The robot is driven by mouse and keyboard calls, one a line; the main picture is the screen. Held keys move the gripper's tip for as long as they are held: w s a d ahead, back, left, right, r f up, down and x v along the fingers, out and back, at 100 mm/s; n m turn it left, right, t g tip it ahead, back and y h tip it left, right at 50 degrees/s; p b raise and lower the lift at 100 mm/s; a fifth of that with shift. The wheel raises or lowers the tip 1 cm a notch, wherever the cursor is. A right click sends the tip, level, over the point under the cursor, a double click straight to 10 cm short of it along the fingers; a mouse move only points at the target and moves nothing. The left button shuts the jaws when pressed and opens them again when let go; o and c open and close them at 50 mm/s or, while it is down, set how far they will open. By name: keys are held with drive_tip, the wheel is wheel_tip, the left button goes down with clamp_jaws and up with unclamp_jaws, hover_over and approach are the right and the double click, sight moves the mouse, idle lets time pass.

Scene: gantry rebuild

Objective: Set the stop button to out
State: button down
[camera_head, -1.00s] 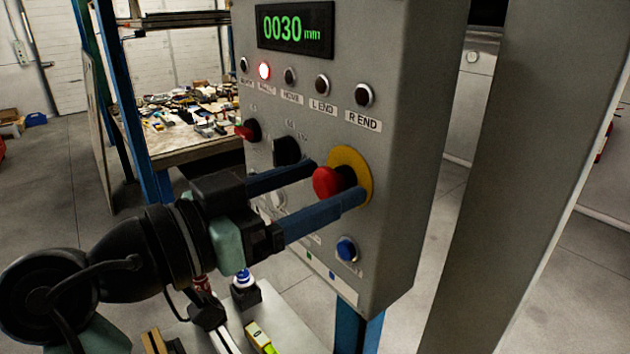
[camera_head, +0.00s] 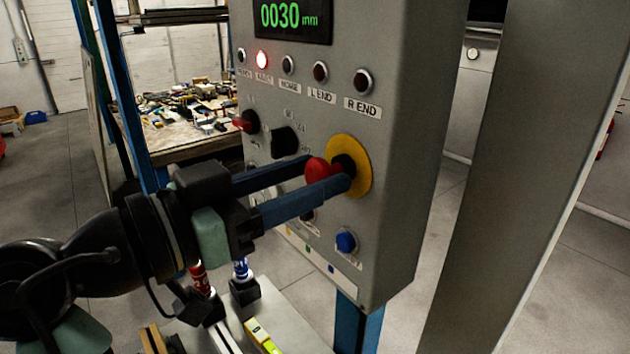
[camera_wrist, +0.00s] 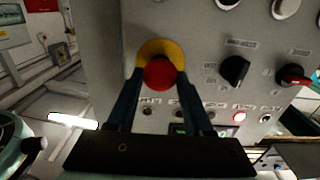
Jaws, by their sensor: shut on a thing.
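The stop button (camera_head: 319,173) is a red mushroom head in front of a round yellow plate (camera_head: 361,161) on the grey control panel (camera_head: 405,130). A dark stem shows between head and plate, so the head stands off the panel. My gripper (camera_head: 329,179) is shut on the red head, with one blue finger on each side. In the wrist view, the red head (camera_wrist: 160,73) sits between the two fingers, with the yellow plate (camera_wrist: 157,46) behind it. The near finger covers part of the head in the head view.
A black selector knob (camera_head: 285,141), a red-handled switch (camera_head: 245,121) and a blue button (camera_head: 346,242) are close by on the panel. A lamp (camera_head: 262,60) is lit beneath the display (camera_head: 290,17) reading 0030 mm. A grey column (camera_head: 510,180) stands to the right.

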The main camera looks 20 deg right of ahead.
drive_tip(key=shift+a, duration=0.15)
drive_tip(key=c, duration=0.6)
unclamp_jaws()
drive_tip(key=shift+c, duration=0.2)
drive_tip(key=o, duration=0.3)
drive_tip(key=shift+s+a, duration=0.15)
drive_tip(key=shift+a, duration=0.05)
drive_tip(key=shift+d, duration=0.1)
drive_tip(key=b+v, duration=0.4)
drive_tip(key=v, duration=0.9)
drive_tip(key=shift+b, duration=0.35)
